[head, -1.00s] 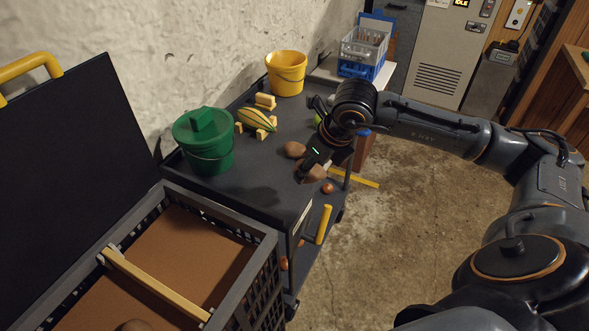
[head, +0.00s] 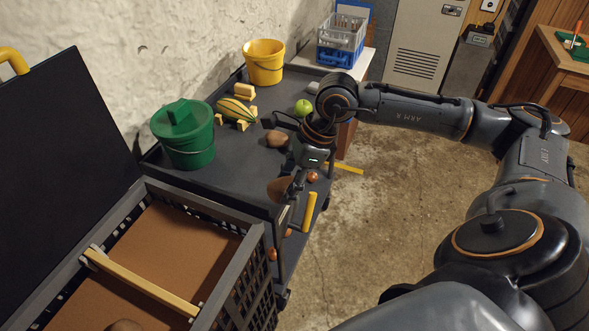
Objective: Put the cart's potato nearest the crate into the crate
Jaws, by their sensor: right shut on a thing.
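My right gripper (head: 290,186) is shut on a brown potato (head: 277,188), held at the cart's near end, close to the crate's far right corner. The gripper hides part of this potato. Another potato (head: 277,138) lies on the cart's dark top (head: 235,168), farther from the crate. The black crate (head: 253,262) stands open at the lower left, with a brown floor and a pale wooden bar across it. A brown rounded thing (head: 125,325), probably a potato, shows in it at the bottom edge. My left gripper is out of view.
A green lidded bucket (head: 185,140), a striped squash (head: 237,110) between yellow blocks, a green apple (head: 303,107) and a yellow bucket (head: 264,65) stand on the cart. A yellow handle (head: 309,212) sticks out at the cart's near end. The crate's far compartment has bare floor.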

